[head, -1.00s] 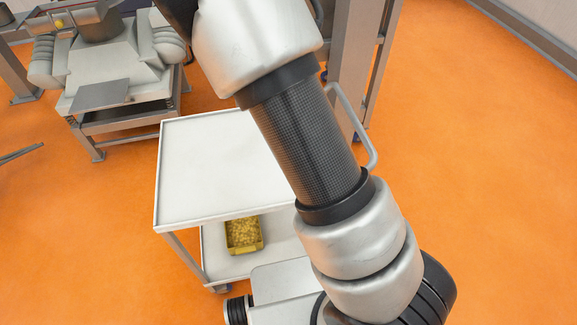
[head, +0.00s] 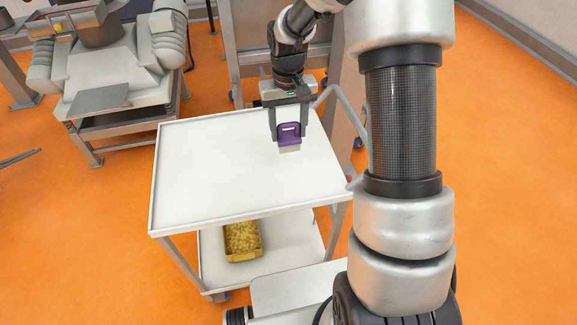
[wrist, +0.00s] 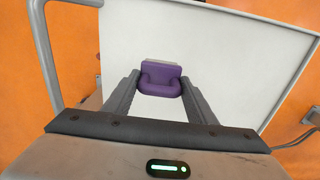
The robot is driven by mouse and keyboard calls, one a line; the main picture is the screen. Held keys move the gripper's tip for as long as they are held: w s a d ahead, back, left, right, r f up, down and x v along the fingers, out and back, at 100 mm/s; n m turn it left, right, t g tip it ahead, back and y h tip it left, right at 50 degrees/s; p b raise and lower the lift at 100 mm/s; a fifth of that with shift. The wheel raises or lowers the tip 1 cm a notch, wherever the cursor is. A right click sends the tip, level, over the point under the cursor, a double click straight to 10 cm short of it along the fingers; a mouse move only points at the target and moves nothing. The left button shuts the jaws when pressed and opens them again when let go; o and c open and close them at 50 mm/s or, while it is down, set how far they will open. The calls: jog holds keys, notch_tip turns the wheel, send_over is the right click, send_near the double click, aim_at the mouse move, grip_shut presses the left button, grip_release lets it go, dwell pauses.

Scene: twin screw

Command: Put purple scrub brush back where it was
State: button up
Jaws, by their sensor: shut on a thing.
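The purple scrub brush (head: 289,134) is between the fingers of my gripper (head: 289,130), which is shut on it. Its pale bristle end points down in the head view. The brush also shows in the wrist view (wrist: 161,78), between the two dark fingers (wrist: 161,92). The gripper and brush are over the far right part of the white cart's top shelf (head: 215,175). The brush looks a little above the shelf, but I cannot tell the exact gap. The shelf top is otherwise bare.
A yellow bin (head: 241,240) with yellowish contents stands on the cart's lower shelf. The cart's handle (head: 345,110) and a grey metal frame (head: 245,60) are close behind the gripper. A large machine (head: 110,75) stands at the back left. Orange floor lies open around the cart.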

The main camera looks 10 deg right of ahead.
notch_tip(320, 180, down, 9)
jog(key=shift+f, duration=0.2)
dwell(0.3)
jog(key=o, duration=1)
jog(key=shift+c, duration=0.2)
jog(key=shift+r, duration=0.1)
